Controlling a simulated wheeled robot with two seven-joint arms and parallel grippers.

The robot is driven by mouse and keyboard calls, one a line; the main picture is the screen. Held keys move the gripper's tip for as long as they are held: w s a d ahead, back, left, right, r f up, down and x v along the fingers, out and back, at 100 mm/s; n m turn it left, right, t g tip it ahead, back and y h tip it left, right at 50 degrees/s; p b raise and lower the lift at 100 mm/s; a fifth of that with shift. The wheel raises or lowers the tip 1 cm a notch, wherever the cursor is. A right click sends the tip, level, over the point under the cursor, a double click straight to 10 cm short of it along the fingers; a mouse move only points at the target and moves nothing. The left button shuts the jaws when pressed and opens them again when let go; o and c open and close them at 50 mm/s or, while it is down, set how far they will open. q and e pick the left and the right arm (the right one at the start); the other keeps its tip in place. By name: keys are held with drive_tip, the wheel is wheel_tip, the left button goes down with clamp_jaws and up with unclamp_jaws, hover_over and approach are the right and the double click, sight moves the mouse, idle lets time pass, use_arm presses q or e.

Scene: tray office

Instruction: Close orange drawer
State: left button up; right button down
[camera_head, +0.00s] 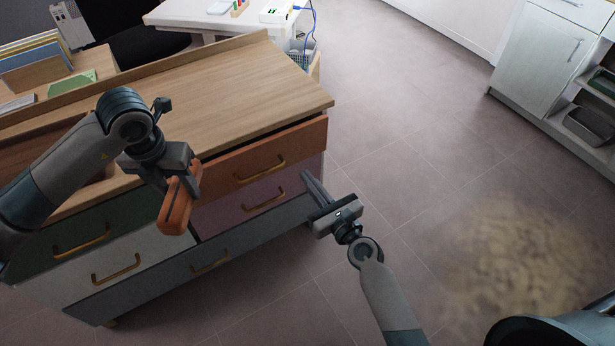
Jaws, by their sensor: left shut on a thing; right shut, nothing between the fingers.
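The orange drawer (282,148) is the top right drawer of a wooden-topped cabinet, with a brass handle (260,170). A dark gap shows between its front's upper edge and the cabinet top, so it looks slightly pulled out. My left gripper (186,184) is shut on an orange block-like object (174,213), held in front of the cabinet and covering the drawer's left end. My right gripper (308,177) is shut and empty, below and to the right of the orange drawer, near the right end of the pink drawer (240,207). I cannot tell whether it touches the cabinet.
Green (75,240), white and grey drawers fill the rest of the cabinet front. A white desk (190,12) stands behind. Open floor (420,150) lies to the right.

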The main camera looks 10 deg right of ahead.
sight(280, 141)
use_arm(q)
drive_tip(key=shift+f, duration=0.2)
use_arm(e)
drive_tip(key=x, duration=1.2)
drive_tip(key=shift+w+f, duration=0.1)
drive_tip(key=shift+w, duration=0.05)
drive_tip(key=shift+w+a, duration=0.1)
drive_tip(key=shift+w, duration=0.05)
use_arm(q)
drive_tip(key=shift+f+b, duration=0.4)
drive_tip(key=shift+b, duration=0.2)
use_arm(e)
drive_tip(key=x, duration=0.2)
drive_tip(key=shift+w+a, duration=0.1)
drive_tip(key=shift+w, duration=0.2)
use_arm(q)
drive_tip(key=shift+s+d+r, duration=0.1)
drive_tip(key=shift+s+r, duration=0.05)
drive_tip(key=shift+s, duration=0.1)
use_arm(e)
drive_tip(key=shift+r, duration=0.3)
drive_tip(key=shift+r, duration=0.1)
